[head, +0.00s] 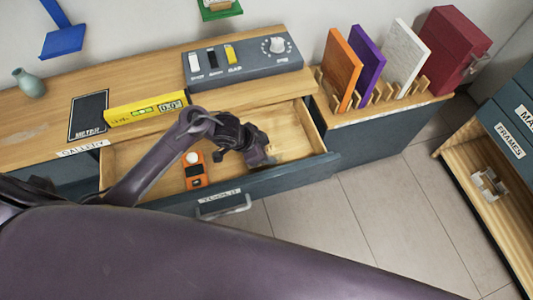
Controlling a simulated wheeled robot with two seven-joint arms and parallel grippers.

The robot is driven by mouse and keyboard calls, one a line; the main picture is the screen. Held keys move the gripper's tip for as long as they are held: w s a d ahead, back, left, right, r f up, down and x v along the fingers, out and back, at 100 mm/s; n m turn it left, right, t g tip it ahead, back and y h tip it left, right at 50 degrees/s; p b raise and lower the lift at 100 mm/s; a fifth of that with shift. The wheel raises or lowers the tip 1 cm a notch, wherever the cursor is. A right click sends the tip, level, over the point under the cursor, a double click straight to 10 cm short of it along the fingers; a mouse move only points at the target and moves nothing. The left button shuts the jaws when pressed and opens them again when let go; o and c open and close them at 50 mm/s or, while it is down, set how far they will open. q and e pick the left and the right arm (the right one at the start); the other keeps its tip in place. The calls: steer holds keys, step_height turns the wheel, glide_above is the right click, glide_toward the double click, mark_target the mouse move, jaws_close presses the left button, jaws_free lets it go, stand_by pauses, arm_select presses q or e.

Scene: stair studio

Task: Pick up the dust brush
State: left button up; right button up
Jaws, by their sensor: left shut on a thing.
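My left gripper (258,152) reaches down into the open drawer (312,128) labelled TOOLS. It is shut on the dust brush, which is mostly hidden by the gripper; only a small greyish-brown part (268,160) shows at the fingertips, low in the right half of the drawer. I cannot tell whether the brush is clear of the drawer floor. My right gripper is not in view.
An orange device (194,170) lies in the drawer left of the gripper. A yellow level (145,109) and a grey switch box (243,63) are on the counter behind. Coloured panels (341,62) stand in a rack at right, beside a dark red box (452,48).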

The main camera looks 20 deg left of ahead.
mark_target(267, 149)
arm_select(q)
step_height(267, 149, up, 18)
steer(key=p, duration=0.3)
steer(key=shift+f+p, duration=0.2)
steer(key=shift+p, duration=0.2)
